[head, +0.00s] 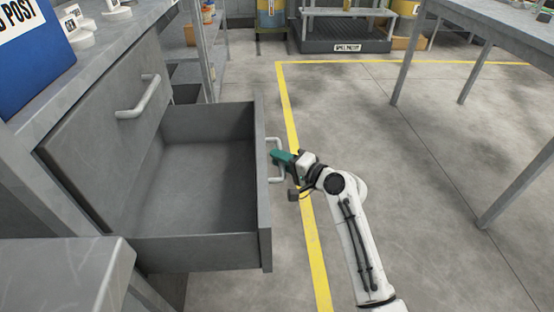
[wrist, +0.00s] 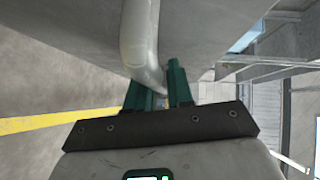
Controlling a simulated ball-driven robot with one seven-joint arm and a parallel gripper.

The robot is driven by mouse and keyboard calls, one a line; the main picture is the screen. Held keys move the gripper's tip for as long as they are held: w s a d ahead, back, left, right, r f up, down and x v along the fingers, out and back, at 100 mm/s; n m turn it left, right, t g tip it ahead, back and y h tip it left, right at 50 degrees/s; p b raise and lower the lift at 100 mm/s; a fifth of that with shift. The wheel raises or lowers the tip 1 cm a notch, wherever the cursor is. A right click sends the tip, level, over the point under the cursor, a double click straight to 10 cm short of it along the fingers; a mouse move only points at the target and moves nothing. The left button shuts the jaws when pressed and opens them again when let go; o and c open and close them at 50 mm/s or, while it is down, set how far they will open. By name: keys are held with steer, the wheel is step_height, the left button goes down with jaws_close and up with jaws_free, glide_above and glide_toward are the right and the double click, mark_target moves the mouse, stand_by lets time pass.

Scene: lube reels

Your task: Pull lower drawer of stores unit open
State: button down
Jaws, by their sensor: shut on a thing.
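The lower drawer (head: 197,187) of the grey stores unit is pulled well out, and its inside looks empty. Its front panel (head: 263,185) faces right and carries a pale bar handle (head: 279,172). My gripper (head: 276,156) has green fingers and is shut on this handle. In the wrist view the handle (wrist: 139,42) comes down from above and passes between the green fingers (wrist: 160,84). The upper drawer (head: 108,125) of the stores unit is shut, with its own bar handle (head: 142,98).
A grey metal bench (head: 500,32) stands at the right. A spill pallet (head: 345,38) and drums stand at the back. A grey surface (head: 75,270) juts in at the lower left. Open concrete floor with a yellow line (head: 291,117) lies right of the drawer.

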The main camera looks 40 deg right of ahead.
steer(key=c, duration=1.1)
jaws_free()
steer(key=s+d+r+p, duration=0.1)
steer(key=s+p, duration=0.1)
steer(key=s, duration=0.8)
steer(key=shift+s+d+r+p, duration=0.2)
steer(key=shift+s+d+p, duration=0.1)
steer(key=shift+p, duration=0.05)
